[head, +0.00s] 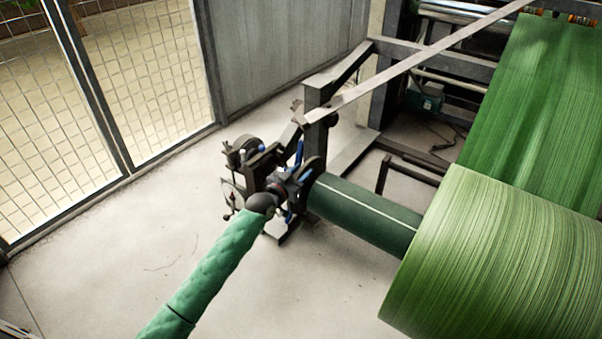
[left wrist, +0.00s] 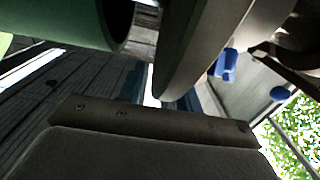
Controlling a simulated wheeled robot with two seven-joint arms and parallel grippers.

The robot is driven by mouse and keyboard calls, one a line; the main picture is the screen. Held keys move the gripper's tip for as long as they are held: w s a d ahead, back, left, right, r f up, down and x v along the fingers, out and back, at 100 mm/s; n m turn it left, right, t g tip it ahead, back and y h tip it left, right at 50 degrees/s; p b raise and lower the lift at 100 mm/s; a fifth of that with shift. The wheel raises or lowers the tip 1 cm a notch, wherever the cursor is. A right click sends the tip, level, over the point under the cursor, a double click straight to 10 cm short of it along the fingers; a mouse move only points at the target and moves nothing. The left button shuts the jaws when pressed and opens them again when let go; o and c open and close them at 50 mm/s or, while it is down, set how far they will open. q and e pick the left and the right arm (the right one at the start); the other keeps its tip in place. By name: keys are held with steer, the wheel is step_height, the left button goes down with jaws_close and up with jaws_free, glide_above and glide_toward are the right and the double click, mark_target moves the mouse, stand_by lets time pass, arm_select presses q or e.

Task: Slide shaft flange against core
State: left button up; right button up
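The core is a dark green tube (head: 365,214) with a pale stripe, running left out of the big green roll. The shaft flange (head: 316,172) is a dark disc at the core's left end. In the left wrist view the flange (left wrist: 212,50) is a broad grey rim, and the core's open end (left wrist: 118,22) is left of it with a gap between them. My left gripper (head: 286,187), at the end of the green-sleeved arm, is beside the flange on its outer side. Its fingertips are hidden among dark parts and blue handles. My right gripper is not in view.
The green roll (head: 500,265) fills the lower right, with a green web (head: 545,95) rising behind it. A grey frame post (head: 317,115) and a slanting bar (head: 430,52) stand close behind the flange. Mesh fencing (head: 155,70) is at the left; the floor before it is clear.

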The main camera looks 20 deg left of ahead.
arm_select(q)
steer(key=shift+w, duration=0.1)
jaws_close()
steer(key=d, duration=0.1)
steer(key=s+d+p, duration=0.1)
steer(key=d, duration=0.1)
steer(key=d+p, duration=0.1)
steer(key=shift+s+d+f, duration=0.1)
steer(key=shift+s+d, duration=0.05)
steer(key=shift+s, duration=0.15)
jaws_free()
steer(key=shift+d, duration=0.1)
steer(key=shift+p, duration=0.3)
